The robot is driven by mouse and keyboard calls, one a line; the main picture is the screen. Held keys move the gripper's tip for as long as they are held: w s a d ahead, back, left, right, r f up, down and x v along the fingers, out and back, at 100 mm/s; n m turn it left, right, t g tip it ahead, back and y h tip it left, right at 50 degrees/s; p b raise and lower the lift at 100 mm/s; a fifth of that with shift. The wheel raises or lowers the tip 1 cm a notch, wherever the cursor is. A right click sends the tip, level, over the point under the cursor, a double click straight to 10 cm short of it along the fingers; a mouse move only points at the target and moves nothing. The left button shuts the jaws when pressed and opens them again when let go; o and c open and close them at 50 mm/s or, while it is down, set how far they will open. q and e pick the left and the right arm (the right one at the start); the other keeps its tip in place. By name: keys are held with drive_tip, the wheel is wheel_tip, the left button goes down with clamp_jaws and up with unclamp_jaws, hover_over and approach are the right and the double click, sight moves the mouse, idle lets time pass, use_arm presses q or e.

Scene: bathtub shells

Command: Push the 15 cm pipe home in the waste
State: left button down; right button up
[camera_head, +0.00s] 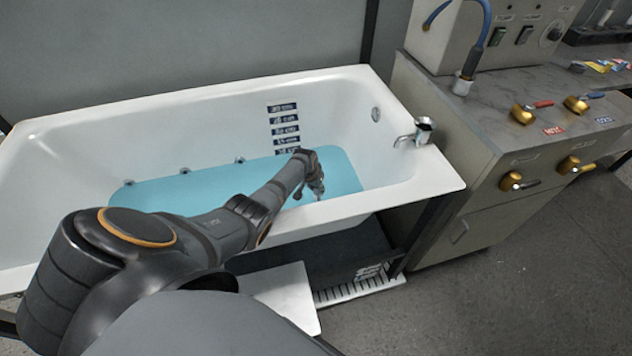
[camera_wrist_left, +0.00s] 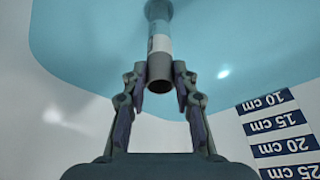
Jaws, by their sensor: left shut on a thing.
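The pipe (camera_wrist_left: 160,44) shows in the left wrist view as a grey tube with a pale band. Its open end faces the camera and its far end runs down into the blue water. My left gripper (camera_wrist_left: 160,78) is shut on the pipe near that open end, one finger on each side. In the head view my left gripper (camera_head: 316,187) is low inside the white bathtub (camera_head: 90,125), over the water near the front wall. The waste and the pipe's far end cannot be made out clearly. My right gripper is not in view.
Blue water (camera_head: 342,172) covers the tub floor. Depth labels (camera_head: 285,130) mark the back wall. A chrome spout (camera_head: 422,130) stands on the right rim. A grey bench (camera_head: 500,125) with brass valves (camera_head: 522,113) is to the right. The tub's front rim lies under my left arm.

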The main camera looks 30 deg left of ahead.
use_arm(q)
drive_tip(key=c, duration=1)
unclamp_jaws()
drive_tip(key=shift+s+d+f, duration=0.35)
drive_tip(key=shift+s+f, duration=0.15)
drive_tip(key=shift+f, duration=0.3)
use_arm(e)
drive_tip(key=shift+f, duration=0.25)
use_arm(q)
drive_tip(key=shift+o, duration=0.2)
drive_tip(key=shift+r, duration=0.1)
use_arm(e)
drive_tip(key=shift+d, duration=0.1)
use_arm(q)
drive_tip(key=w+v, duration=0.1)
drive_tip(key=v, duration=0.8)
drive_tip(key=shift+a+r, duration=0.2)
drive_tip(key=shift+a, duration=0.2)
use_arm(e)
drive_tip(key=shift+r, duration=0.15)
use_arm(q)
drive_tip(key=shift+w, duration=0.2)
drive_tip(key=shift+c, duration=0.5)
